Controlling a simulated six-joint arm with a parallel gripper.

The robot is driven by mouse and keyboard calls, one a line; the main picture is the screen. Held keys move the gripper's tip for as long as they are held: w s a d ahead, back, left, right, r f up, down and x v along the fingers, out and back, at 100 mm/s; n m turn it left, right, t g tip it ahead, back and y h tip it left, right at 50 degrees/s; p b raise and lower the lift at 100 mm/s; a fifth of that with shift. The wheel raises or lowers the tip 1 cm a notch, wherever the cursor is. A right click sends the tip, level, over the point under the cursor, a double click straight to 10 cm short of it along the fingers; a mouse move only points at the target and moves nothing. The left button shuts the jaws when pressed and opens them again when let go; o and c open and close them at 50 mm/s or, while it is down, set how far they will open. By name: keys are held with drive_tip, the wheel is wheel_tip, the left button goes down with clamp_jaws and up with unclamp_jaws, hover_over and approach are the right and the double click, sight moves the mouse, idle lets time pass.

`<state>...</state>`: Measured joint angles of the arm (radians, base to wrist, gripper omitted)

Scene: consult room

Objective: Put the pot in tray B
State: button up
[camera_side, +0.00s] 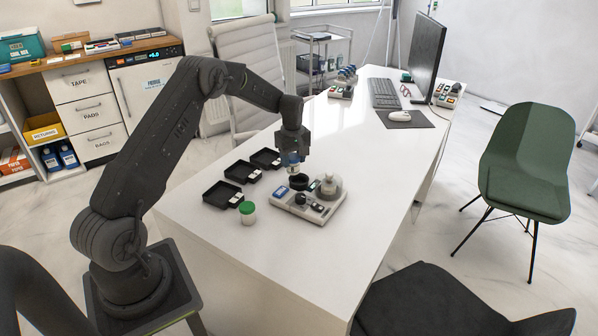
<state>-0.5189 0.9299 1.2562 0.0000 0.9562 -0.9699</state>
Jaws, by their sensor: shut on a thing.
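My gripper (291,158) points down over the white desk and is shut on a small pot (293,168), whitish and blue, mostly hidden by the fingers. The pot is just above or at a round black holder (299,182) on a grey device; I cannot tell if they touch. Three shallow black trays stand in a slanting row left of the gripper: a near one (221,196), a middle one (242,173) and a far one (265,159). Each has a white label too small to read, so I cannot tell which is B. All three look empty.
A white pot with a green lid (248,213) stands by the near tray. The grey device (308,208) carries a domed part (329,187). A keyboard (384,94), monitor (425,58) and mouse (399,116) are farther back. The desk's near end is clear.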

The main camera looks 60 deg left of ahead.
drive_tip(key=shift+w+d+f, duration=0.55)
drive_tip(key=shift+w+f, duration=0.15)
drive_tip(key=shift+w, duration=0.1)
drive_tip(key=shift+f, duration=1.65)
drive_tip(key=shift+f, duration=0.2)
drive_tip(key=o, duration=1)
